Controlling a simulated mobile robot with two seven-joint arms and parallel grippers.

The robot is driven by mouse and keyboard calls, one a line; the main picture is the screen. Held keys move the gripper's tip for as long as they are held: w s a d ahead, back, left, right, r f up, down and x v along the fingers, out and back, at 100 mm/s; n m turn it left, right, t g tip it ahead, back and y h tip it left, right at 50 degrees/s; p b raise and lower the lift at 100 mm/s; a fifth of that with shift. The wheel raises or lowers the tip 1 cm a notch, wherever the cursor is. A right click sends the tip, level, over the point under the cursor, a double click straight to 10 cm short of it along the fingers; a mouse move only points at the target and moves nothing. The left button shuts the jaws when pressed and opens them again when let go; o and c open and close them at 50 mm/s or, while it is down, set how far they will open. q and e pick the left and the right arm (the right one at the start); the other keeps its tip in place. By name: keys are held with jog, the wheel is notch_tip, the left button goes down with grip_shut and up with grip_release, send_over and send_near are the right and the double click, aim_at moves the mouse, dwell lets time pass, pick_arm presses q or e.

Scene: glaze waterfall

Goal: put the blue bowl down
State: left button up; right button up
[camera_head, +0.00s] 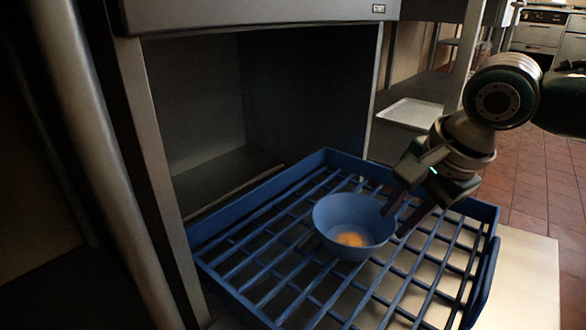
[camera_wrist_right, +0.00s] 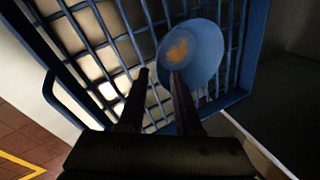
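The blue bowl (camera_head: 335,222) sits upright on the blue slatted rack (camera_head: 486,214), right of its middle, with an orange patch inside. It also shows in the right wrist view (camera_wrist_right: 205,55). My right gripper (camera_head: 394,222) is at the bowl's right rim. In the right wrist view its two fingers (camera_wrist_right: 158,80) stand apart with a clear gap, one overlapping the bowl and the other outside its rim. The gripper looks open; whether a finger touches the rim is unclear. My left gripper is out of view.
The rack lies in front of the dark opening of a metal cabinet (camera_head: 250,22), on a pale surface (camera_head: 530,270). A light tray (camera_head: 411,113) lies on a shelf behind. Bare slats surround the bowl. Red tiled floor (camera_head: 530,180) is at the right.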

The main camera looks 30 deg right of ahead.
jog(key=s+a+n, duration=0.4)
jog(key=a+n, duration=0.1)
jog(key=s+a+f+n+y, duration=0.1)
jog(key=s+a+n, duration=0.4)
jog(key=s+a+f+n, duration=0.1)
jog(key=s+a+n, duration=0.3)
jog(key=a+n, duration=0.1)
jog(key=shift+s+f+n, duration=0.2)
jog(key=shift+s+n, duration=0.1)
jog(key=shift+s, duration=0.05)
jog(key=s+n, duration=0.1)
jog(key=s+d+r+n, duration=0.1)
jog(key=s, duration=0.1)
jog(key=s+n, duration=0.1)
jog(key=shift+s+d+r+n+g+h, duration=0.15)
jog(key=shift+s+r+n+g+h, duration=0.15)
jog(key=shift+s+r+n, duration=0.1)
jog(key=shift+s+d+n, duration=0.15)
jog(key=shift+n, duration=0.15)
jog(key=shift+c, duration=0.4)
